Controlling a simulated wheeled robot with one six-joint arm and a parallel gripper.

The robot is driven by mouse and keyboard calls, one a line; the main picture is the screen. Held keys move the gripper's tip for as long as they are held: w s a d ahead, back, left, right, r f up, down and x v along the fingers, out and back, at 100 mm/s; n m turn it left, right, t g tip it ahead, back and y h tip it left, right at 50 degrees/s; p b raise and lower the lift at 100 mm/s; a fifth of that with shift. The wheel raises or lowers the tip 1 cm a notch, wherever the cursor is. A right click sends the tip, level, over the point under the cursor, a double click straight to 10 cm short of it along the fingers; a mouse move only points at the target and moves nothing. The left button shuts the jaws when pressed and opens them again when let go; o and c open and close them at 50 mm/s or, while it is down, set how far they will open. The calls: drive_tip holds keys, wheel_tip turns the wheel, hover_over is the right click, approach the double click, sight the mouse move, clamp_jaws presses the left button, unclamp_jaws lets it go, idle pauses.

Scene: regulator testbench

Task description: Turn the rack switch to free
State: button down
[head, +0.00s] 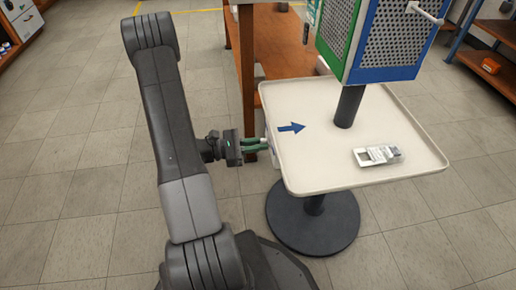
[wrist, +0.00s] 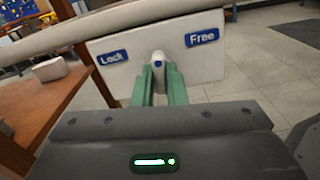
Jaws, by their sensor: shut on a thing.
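The rack switch (wrist: 157,60) is a small white knob with a blue mark, on a white plate (wrist: 118,70) under the tray's edge. The plate has a blue "Lock" label (wrist: 113,57) at left and a blue "Free" label (wrist: 202,37) at right. The knob stands between the labels, at neither one. My gripper (wrist: 161,80) has its green fingers shut on the knob, one on each side. In the head view my gripper (head: 262,144) reaches the left side of the tray; the knob is mostly hidden there.
The white tray (head: 310,183) stands on a round dark base (head: 285,222). It bears a blue arrow (head: 291,127), a small grey-white item (head: 377,155) and a post with a green-and-blue perforated rack (head: 388,38). A wooden bench (head: 280,60) stands behind. The floor at left is clear.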

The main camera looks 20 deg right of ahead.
drive_tip(key=shift+m+b, duration=2.7)
drive_tip(key=shift+m, duration=0.9)
drive_tip(key=c, duration=1.5)
unclamp_jaws()
drive_tip(key=shift+o, duration=0.2)
drive_tip(key=shift+a, duration=0.1)
drive_tip(key=p+v, duration=0.4)
drive_tip(key=v, duration=0.9)
drive_tip(key=shift+a, duration=0.35)
